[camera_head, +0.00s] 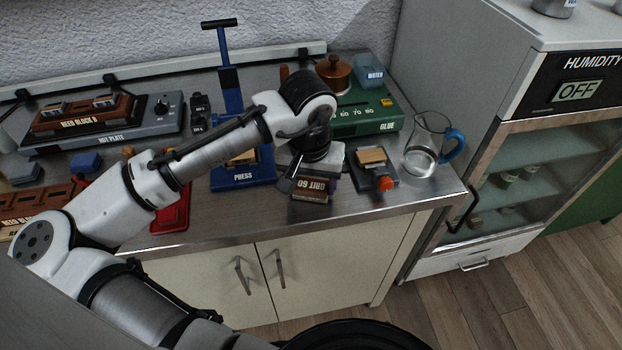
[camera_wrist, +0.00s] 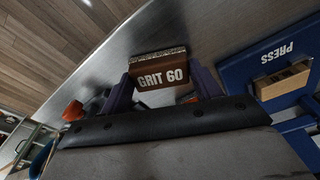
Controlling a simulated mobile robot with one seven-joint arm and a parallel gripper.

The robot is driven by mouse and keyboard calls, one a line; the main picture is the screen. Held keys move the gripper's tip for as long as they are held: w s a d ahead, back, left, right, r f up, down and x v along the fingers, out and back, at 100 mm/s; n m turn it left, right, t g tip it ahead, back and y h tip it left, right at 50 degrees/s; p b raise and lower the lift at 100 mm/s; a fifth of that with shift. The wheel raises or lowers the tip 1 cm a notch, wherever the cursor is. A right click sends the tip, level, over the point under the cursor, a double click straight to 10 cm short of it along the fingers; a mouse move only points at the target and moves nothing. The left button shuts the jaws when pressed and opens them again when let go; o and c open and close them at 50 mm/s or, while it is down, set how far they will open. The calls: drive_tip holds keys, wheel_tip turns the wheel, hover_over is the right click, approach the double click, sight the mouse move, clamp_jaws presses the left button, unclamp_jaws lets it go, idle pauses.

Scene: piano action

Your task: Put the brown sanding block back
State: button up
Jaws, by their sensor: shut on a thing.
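The brown sanding block (camera_head: 309,189), marked GRIT 60, is at the front part of the workbench top, between the blue press and a dark fixture with an orange knob. In the wrist view the block (camera_wrist: 161,74) sits between the two purple fingers of my gripper (camera_wrist: 160,88), its label facing the camera. My gripper (camera_head: 312,178) is shut on the block and comes down over it in the head view. I cannot tell whether the block touches the bench top. No marked resting place for the block is clearly visible.
The blue press (camera_head: 243,175) stands left of my gripper. The dark fixture with the orange knob (camera_head: 385,183) and a glass jug (camera_head: 427,145) stand to the right. The green glue unit (camera_head: 372,112) is behind. The bench's front edge (camera_head: 330,216) is close.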

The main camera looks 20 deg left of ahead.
sight(310, 191)
drive_tip(key=shift+f, duration=0.1)
drive_tip(key=o, duration=0.4)
drive_tip(key=shift+f, duration=0.1)
drive_tip(key=o, duration=0.5)
drive_tip(key=r, duration=0.4)
drive_tip(key=s+r, duration=0.1)
drive_tip(key=r, duration=0.3)
drive_tip(key=r+b, duration=0.1)
drive_tip(key=r, duration=0.3)
drive_tip(key=shift+s+d+r, duration=0.15)
drive_tip(key=shift+s+r, duration=0.05)
